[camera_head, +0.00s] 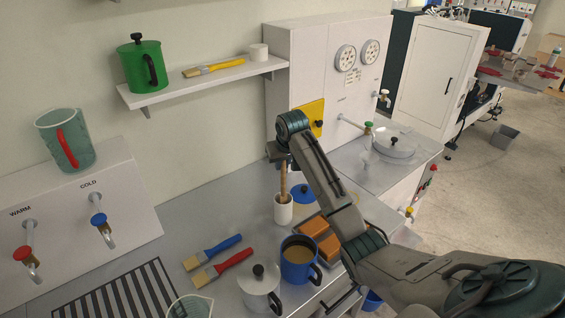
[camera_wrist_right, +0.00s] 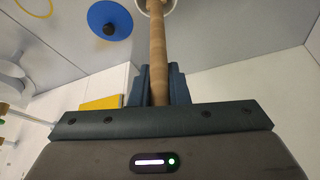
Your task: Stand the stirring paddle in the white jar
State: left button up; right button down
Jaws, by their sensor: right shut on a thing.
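The wooden stirring paddle (camera_head: 283,181) stands upright with its lower end inside the white jar (camera_head: 284,211) on the grey bench. My right gripper (camera_head: 281,155) is above the jar and shut on the upper part of the paddle. In the right wrist view the paddle (camera_wrist_right: 158,55) runs between the two fingers (camera_wrist_right: 158,88) to the jar's rim (camera_wrist_right: 141,5) at the top edge. The paddle's lower end is hidden inside the jar. My left gripper is not in view.
A lidded white pot (camera_head: 260,289) and two brushes (camera_head: 220,266) are nearer the front. Bench left of the jar is clear.

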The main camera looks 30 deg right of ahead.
jog(key=c, duration=1.3)
grip_release()
jog(key=b+v, duration=0.1)
jog(key=v, duration=1)
jog(key=shift+b, duration=0.4)
jog(key=shift+f, duration=0.15)
jog(key=shift+s, duration=0.1)
